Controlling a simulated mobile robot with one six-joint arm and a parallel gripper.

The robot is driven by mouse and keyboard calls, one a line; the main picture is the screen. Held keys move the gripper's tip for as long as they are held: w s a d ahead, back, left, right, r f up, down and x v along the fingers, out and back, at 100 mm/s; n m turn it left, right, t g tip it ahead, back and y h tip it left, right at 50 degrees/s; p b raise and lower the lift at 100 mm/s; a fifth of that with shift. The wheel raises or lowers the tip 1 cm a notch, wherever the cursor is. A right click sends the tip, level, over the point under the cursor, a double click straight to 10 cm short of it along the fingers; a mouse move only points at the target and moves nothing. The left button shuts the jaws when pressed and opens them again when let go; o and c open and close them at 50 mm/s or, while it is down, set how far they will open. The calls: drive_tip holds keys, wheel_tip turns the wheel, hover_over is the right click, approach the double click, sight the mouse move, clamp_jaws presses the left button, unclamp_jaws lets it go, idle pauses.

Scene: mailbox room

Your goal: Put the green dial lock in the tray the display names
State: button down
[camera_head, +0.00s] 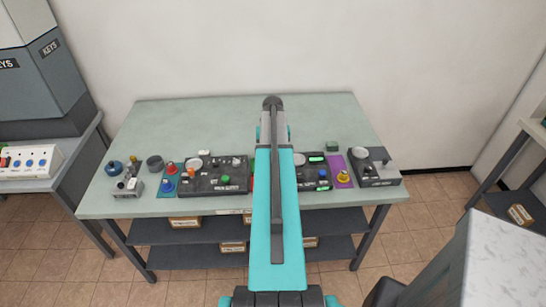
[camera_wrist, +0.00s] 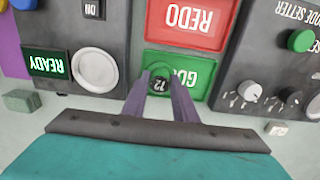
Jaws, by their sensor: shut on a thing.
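My gripper (camera_wrist: 160,76) is shut on the green dial lock (camera_wrist: 159,84), a small dark green round piece with "12" on its face. The lock is over the near edge of the green tray (camera_wrist: 193,64), whose label, upside down in the wrist view, starts with "GO" and is partly hidden by the lock and a finger. I cannot tell whether the lock touches the tray. The red tray (camera_wrist: 190,20) marked "REDO" lies beyond it. A lit display (camera_wrist: 46,63) reads "READY". In the head view my arm hides gripper and lock.
A dark panel with a big pale button (camera_wrist: 96,70) is left of the green tray. A "code setter" panel (camera_wrist: 228,100) with knobs is on the right. A green block (camera_wrist: 20,101) and a small pale block (camera_wrist: 277,128) lie on the table (camera_head: 190,120).

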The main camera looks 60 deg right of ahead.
drive_tip(key=shift+f, duration=0.2)
drive_tip(key=c, duration=1.4)
unclamp_jaws()
drive_tip(key=shift+o, duration=0.7)
drive_tip(key=shift+o, duration=0.8)
drive_tip(key=shift+r, duration=0.1)
drive_tip(key=shift+r+p, duration=1.55)
drive_tip(key=shift+r, duration=1.4)
